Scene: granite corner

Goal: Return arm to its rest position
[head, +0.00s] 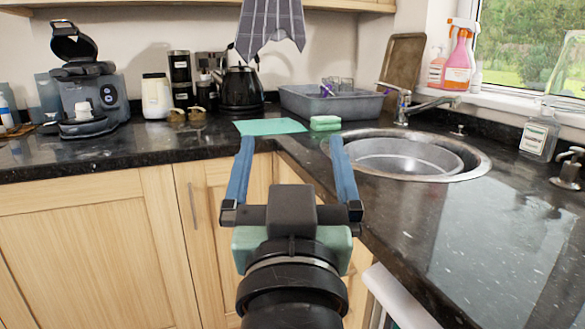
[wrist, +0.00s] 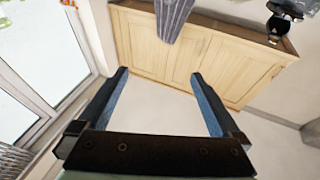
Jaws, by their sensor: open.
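My gripper (head: 290,145) is open and empty in the head view, its two blue fingers spread wide. It is raised in front of the kitchen corner, and its fingertips overlap the counter's inner corner in the picture. Nothing lies between the fingers. In the wrist view my gripper (wrist: 158,78) also shows open, with pale wall and wooden wall cupboards (wrist: 180,45) beyond it. My arm extends up from the bottom of the head view.
The dark granite counter (head: 480,235) wraps the corner. It bears a coffee machine (head: 90,95), a black kettle (head: 241,88), a green cloth (head: 270,127), a green sponge (head: 325,123), a grey basin (head: 330,103) and a round sink (head: 400,160). A checked towel (head: 270,25) hangs above.

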